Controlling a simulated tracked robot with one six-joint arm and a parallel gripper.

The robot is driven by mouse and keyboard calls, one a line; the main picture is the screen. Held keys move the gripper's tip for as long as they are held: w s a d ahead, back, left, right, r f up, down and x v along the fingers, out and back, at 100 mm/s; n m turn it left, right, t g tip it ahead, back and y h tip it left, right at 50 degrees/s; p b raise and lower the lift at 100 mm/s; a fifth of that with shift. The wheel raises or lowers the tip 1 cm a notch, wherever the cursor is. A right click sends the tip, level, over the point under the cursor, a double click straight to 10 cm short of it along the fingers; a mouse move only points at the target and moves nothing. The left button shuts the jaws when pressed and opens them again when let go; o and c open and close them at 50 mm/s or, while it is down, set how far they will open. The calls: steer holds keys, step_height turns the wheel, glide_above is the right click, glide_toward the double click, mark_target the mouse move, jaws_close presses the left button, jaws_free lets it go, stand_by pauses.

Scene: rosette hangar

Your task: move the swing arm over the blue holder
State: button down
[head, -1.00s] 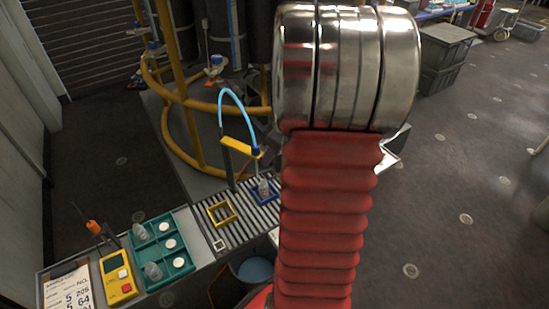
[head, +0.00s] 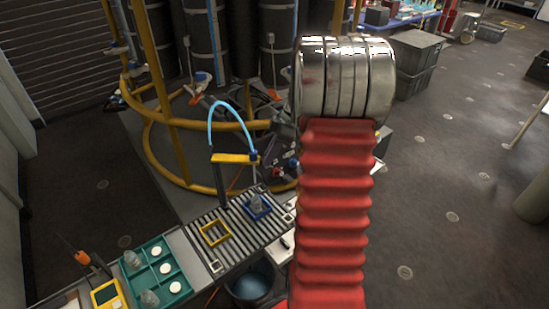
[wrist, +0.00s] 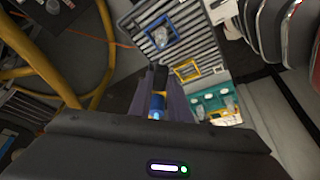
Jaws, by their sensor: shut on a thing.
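The swing arm is a yellow bar (head: 230,158) on a dark post, with a light blue hose looping over it and a thin nozzle hanging from its blue end. The blue holder (head: 259,216) lies on the slatted bench with a clear bottle (head: 256,201) in it. The nozzle appears behind the holder in the head view, not clearly over it. In the wrist view, my gripper (wrist: 158,102) is shut on the blue end of the swing arm. The blue holder (wrist: 149,33) shows beyond it. In the head view, my arm partly hides the gripper.
An empty yellow holder (head: 204,238) lies left of the blue one. A teal tray (head: 147,262) with bottles and white discs is at the front left. Yellow railings (head: 160,170) stand behind the bench. A dark bucket (head: 250,285) is below its front edge.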

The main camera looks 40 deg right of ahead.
steer(key=shift+w, duration=0.15)
steer(key=c, duration=1.6)
jaws_free()
steer(key=shift+c, duration=0.2)
steer(key=v, duration=1.3)
steer(key=shift+d+r, duration=0.2)
steer(key=shift+r, duration=0.05)
